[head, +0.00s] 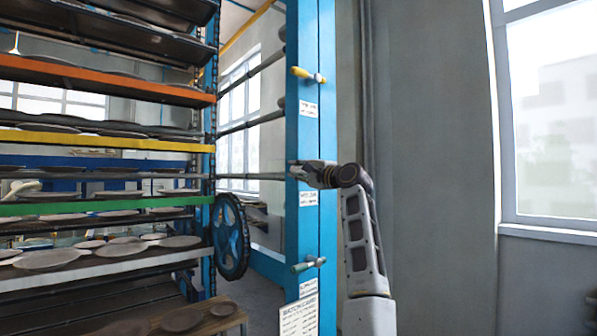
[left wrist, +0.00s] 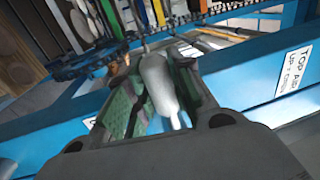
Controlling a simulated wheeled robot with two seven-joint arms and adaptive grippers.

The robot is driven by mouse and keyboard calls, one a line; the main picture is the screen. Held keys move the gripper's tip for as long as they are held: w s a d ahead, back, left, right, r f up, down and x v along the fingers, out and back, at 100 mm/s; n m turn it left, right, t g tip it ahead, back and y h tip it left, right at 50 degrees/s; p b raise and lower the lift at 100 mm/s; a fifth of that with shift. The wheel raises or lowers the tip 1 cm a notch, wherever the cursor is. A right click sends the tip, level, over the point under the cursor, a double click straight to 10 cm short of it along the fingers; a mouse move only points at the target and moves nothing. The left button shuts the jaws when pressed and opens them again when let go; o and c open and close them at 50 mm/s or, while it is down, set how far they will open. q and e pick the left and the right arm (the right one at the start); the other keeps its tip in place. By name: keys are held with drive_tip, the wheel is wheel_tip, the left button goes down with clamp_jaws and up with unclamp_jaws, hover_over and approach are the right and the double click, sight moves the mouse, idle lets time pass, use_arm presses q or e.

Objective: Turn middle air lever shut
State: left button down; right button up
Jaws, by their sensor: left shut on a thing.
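The middle air lever is a pale grey-white handle (left wrist: 160,85) between my left gripper's fingers in the left wrist view. My left gripper (head: 308,174) is at the blue post in the head view, between the upper and lower levers, and hides the middle lever there. In the left wrist view the left gripper (left wrist: 155,95) has its dark, green-padded fingers shut on the handle. I cannot tell the lever's exact angle. My right gripper is not in view.
Left stands a plate rack (head: 100,205) with a blue handwheel (head: 230,236). A window (head: 550,110) is at right.

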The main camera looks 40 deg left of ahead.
use_arm(q)
drive_tip(key=shift+f, duration=0.15)
drive_tip(key=c, duration=1.2)
unclamp_jaws()
drive_tip(key=shift+c, duration=0.2)
drive_tip(key=d+f, duration=0.1)
drive_tip(key=d, duration=1.1)
drive_tip(key=shift+s+f, duration=0.35)
drive_tip(key=shift+s, duration=0.1)
drive_tip(key=shift+m, duration=0.3)
